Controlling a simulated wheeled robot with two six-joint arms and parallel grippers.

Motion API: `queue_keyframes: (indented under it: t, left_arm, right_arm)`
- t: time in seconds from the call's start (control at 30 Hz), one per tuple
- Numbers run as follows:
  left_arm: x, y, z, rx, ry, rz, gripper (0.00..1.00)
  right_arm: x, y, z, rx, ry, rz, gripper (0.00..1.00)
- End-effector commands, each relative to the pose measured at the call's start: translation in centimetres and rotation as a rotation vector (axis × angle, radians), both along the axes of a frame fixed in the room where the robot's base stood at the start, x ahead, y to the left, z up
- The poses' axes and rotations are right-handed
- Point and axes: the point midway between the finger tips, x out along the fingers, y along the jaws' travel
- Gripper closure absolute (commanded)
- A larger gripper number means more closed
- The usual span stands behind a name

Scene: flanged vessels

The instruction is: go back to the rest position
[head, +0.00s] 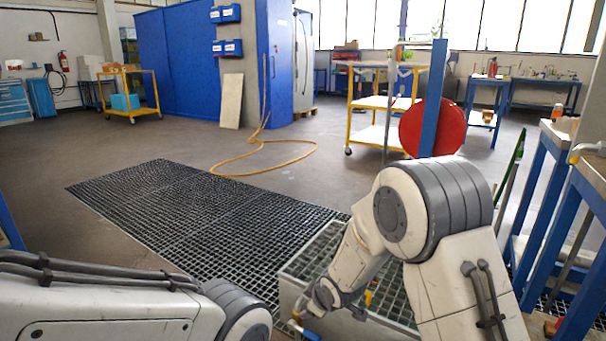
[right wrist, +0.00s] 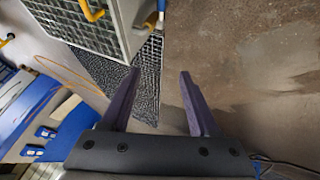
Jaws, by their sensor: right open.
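My right arm (head: 430,215) comes up in the right half of the head view and bends down toward a grey grating-topped box. In the right wrist view my right gripper (right wrist: 160,82) is open, with two dark purple fingers apart and nothing between them. Bare brown floor shows beyond the fingers. My left arm (head: 110,300) lies along the lower left of the head view. Its gripper is out of the picture.
The grey box (head: 294,297) stands under my right arm; its grating (right wrist: 85,25) and a yellow handle (right wrist: 92,10) show beside the right fingers. A blue-legged bench (head: 545,215) is close on the right. Floor grating (head: 190,205) and open floor lie ahead.

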Motion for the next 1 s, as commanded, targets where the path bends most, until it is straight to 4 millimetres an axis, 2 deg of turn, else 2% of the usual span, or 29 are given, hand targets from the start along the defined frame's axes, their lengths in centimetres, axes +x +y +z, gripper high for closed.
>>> queue_keyframes:
  t: [0.03, 0.1, 0.17, 0.2, 0.3, 0.5, 0.7, 0.73, 0.8, 1.0]
  left_arm:
    - [0.0, 0.0, 1.2, 0.000, 0.000, 0.000, 0.50]
    - [0.0, 0.0, 2.1, 0.000, 0.000, 0.000, 0.50]
    - [0.0, 0.0, 2.8, 0.000, 0.000, 0.000, 0.50]
    - [0.0, 0.0, 3.2, 0.000, 0.000, 0.000, 0.50]
    - [0.0, 0.0, 4.2, 0.000, 0.000, 0.000, 0.50]
    - [0.0, 0.0, 5.6, 0.000, 0.000, 0.000, 0.50]
    - [0.0, 0.0, 6.9, 0.000, 0.000, 0.000, 0.50]
    - [0.0, 0.0, 7.1, 0.000, 0.000, 0.000, 0.50]
    - [0.0, 0.0, 9.2, 0.001, 0.001, 0.000, 0.50]
    - [0.0, 0.0, 13.5, 0.000, 0.000, 0.000, 0.50]
  right_arm:
    - [-2.2, 0.7, 3.5, 0.002, 0.037, -0.028, 0.39]
    - [-5.8, 1.1, 6.4, 0.001, 0.111, -0.081, 0.39]
    - [-9.2, 1.1, 8.7, -0.003, 0.175, -0.125, 0.39]
    - [-11.5, 1.1, 10.2, -0.002, 0.217, -0.153, 0.39]
    - [-17.2, 0.8, 13.1, -0.002, 0.322, -0.218, 0.39]
    - [-26.3, -0.5, 16.6, -0.011, 0.487, -0.302, 0.39]
    - [-33.6, -2.4, 19.0, -0.030, 0.624, -0.354, 0.39]
    - [-34.7, -2.7, 19.3, -0.036, 0.644, -0.359, 0.39]
    - [-34.1, -2.6, 21.3, -0.036, 0.640, -0.363, 0.39]
    - [-34.0, -2.6, 25.6, -0.036, 0.638, -0.362, 0.39]
